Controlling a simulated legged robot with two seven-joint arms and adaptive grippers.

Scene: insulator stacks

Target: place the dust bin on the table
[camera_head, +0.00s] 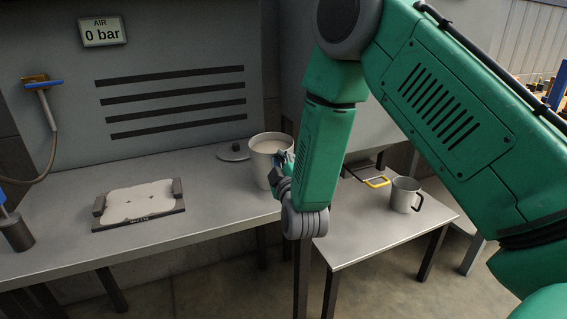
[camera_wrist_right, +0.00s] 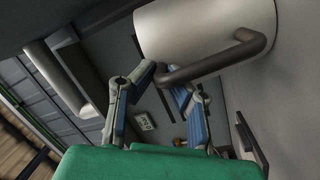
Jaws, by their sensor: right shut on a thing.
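The dust bin (camera_head: 268,165) is a light grey round container with pale contents, upright at the right end of the long grey table (camera_head: 215,205). I cannot tell whether its base touches the tabletop. My right gripper (camera_head: 279,170) is at the bin's right side, partly hidden by my green forearm. In the right wrist view, the bin (camera_wrist_right: 190,30) fills the top, and its dark handle (camera_wrist_right: 220,62) runs between the fingertips of my right gripper (camera_wrist_right: 163,78), which is shut on it. My left gripper is not in view.
A flat tray (camera_head: 140,221) with a pale sheet lies on the table's left part. A grey mug (camera_head: 405,195) and a yellow-handled tool (camera_head: 377,182) are on the lower side table (camera_head: 350,235). The table between tray and bin is clear.

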